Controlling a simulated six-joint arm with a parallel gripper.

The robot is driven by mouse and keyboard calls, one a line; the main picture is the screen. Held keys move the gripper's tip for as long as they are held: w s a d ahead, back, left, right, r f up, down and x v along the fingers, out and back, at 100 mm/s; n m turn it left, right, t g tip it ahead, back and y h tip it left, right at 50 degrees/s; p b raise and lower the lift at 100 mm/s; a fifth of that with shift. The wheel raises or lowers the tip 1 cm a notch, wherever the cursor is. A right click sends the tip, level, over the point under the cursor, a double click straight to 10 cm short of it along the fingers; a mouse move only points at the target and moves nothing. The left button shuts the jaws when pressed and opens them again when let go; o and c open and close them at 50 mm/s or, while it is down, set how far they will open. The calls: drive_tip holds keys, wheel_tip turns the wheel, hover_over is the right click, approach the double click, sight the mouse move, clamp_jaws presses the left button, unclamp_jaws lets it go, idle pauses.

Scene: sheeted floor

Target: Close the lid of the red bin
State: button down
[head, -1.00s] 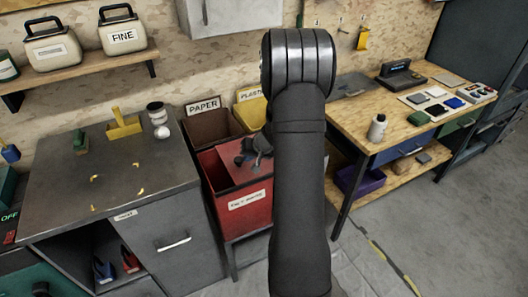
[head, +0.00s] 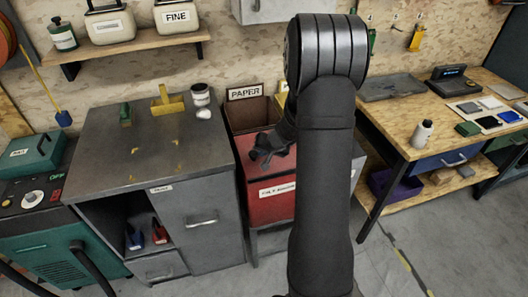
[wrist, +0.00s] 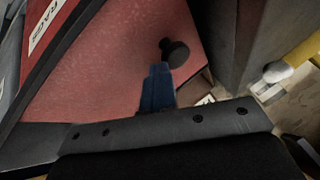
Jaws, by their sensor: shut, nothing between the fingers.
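The red bin (head: 277,207) stands low between the grey cabinet and the workbench, with a white label on its front. My gripper (head: 260,158) is over the bin's top and hides part of it. In the wrist view a flat red panel (wrist: 115,65), seemingly the lid, fills much of the picture and carries a dark round knob (wrist: 175,53). My shut blue fingertips (wrist: 158,85) are close to the knob, with nothing held; I cannot tell whether they touch. The lid's angle is unclear.
A brown bin (head: 252,112) marked PAPER stands behind the red bin. The grey cabinet (head: 200,215) stands close on the left, with a yellow tool (head: 168,100) on top. The workbench (head: 410,135) is on the right. Floor is clear in front.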

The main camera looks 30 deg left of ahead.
drive_tip(key=d, duration=0.1)
drive_tip(key=d+r, duration=0.1)
drive_tip(key=w+d, duration=0.1)
drive_tip(key=d, duration=0.1)
drive_tip(key=shift+d+r, duration=0.1)
drive_tip(key=shift+r, duration=0.1)
drive_tip(key=v, duration=0.9)
hover_over(274, 164)
wheel_tip(274, 164, down, 8)
drive_tip(key=shift+s+d+r, duration=0.1)
drive_tip(key=a, duration=0.2)
drive_tip(key=a+f, duration=0.1)
drive_tip(key=shift+s, duration=0.4)
drive_tip(key=shift+s+a, duration=0.25)
drive_tip(key=shift+a, duration=0.35)
